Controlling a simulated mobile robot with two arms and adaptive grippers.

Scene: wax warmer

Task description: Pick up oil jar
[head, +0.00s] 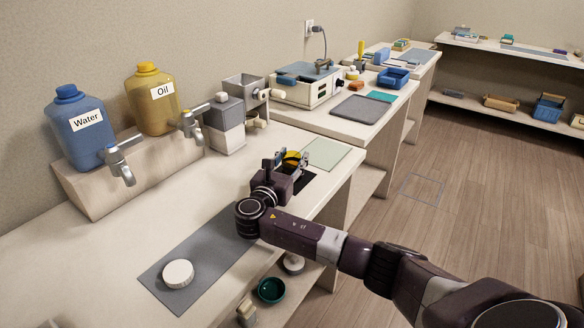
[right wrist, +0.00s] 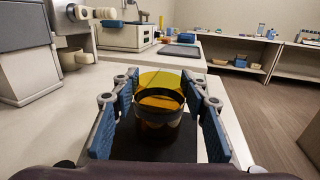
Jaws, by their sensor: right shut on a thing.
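A small amber-yellow jar (right wrist: 160,78) with a dark band stands upright between the blue-padded fingers of my right gripper (right wrist: 162,92). The fingers are shut on its sides. In the head view the same jar (head: 293,157) shows only in part, behind my right gripper (head: 286,163). It is over a black mat (right wrist: 150,148) near the counter's right end; I cannot tell whether it touches the mat. A large yellow container labelled "Oil" (head: 152,110) stands on a raised block at the back left. My left gripper is not in view.
A blue "Water" container (head: 78,135) stands left of the Oil one, both with taps. A white round lid (head: 178,273) lies on a grey mat (head: 215,258). A pale green mat (head: 327,153) lies beyond my gripper. A teal bowl (head: 271,290) sits on the lower shelf.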

